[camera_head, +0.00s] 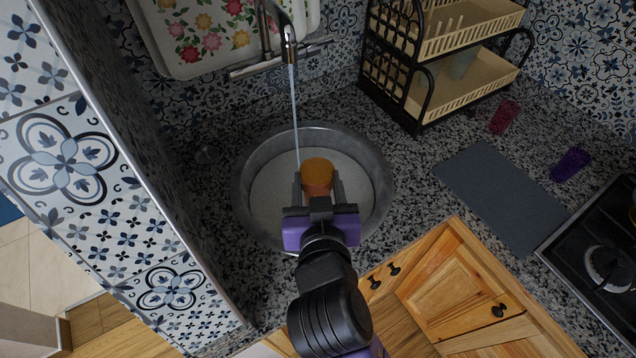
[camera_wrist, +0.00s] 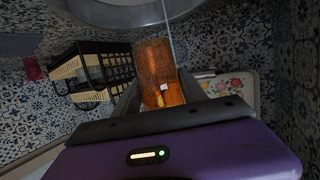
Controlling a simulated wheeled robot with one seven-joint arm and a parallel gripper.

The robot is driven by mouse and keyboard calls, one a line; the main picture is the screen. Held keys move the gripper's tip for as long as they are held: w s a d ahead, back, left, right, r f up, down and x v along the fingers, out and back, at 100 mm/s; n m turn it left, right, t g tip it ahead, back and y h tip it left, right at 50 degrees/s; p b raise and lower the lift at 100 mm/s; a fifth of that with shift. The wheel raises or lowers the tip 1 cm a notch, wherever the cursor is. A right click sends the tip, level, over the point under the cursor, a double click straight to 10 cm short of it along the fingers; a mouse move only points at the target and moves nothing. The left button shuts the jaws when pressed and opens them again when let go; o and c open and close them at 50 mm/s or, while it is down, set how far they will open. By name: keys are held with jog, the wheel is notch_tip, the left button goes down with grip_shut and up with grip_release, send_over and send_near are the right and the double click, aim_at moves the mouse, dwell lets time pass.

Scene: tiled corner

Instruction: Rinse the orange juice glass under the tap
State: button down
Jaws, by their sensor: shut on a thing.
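The orange juice glass (camera_head: 317,174) is held over the round metal sink (camera_head: 259,160). My gripper (camera_head: 317,192) is shut on it, with one finger on each side. In the wrist view the glass (camera_wrist: 158,75) looks amber and see-through between the fingers. The tap (camera_head: 288,45) is above the sink and a thin stream of water (camera_head: 294,112) runs down from it. In the head view the stream passes close to the left of the glass; I cannot tell whether it touches the glass.
A black and cream dish rack (camera_head: 468,37) stands behind right of the sink. A red glass (camera_head: 504,116), a purple glass (camera_head: 570,164) and a grey mat (camera_head: 501,198) are on the counter at right, near the stove (camera_head: 604,262). A tiled wall (camera_head: 66,160) rises close at left.

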jog(key=w+a+f+b, duration=0.2)
jog(key=w+a+b, duration=0.2)
jog(key=w, duration=0.9)
jog(key=shift+w+a, duration=0.35)
jog(key=shift+a, duration=0.2)
jog(key=shift+w+d+f, duration=0.1)
jog(key=shift+w+d, duration=0.05)
jog(key=shift+d, duration=0.35)
dwell(0.4)
jog(key=shift+s+d+p, duration=0.25)
jog(key=shift+s+d, duration=0.05)
jog(key=shift+s, duration=0.5)
jog(key=shift+s+d+p, duration=0.25)
jog(key=shift+s, duration=0.5)
jog(key=shift+s+d+p, duration=0.25)
jog(key=shift+s+d, duration=0.05)
jog(key=shift+s, duration=0.5)
jog(key=shift+s, duration=0.1)
jog(key=shift+s+d+r+p, duration=0.5)
jog(key=shift+s+d+p, duration=0.1)
jog(key=shift+s, duration=0.8)
jog(key=shift+s+d+r+p, duration=0.45)
jog(key=shift+s+r+p, duration=0.1)
jog(key=shift+s, duration=0.8)
jog(key=shift+s+d+r+p, duration=0.5)
jog(key=shift+s+d+p, duration=0.1)
jog(key=shift+s, duration=0.8)
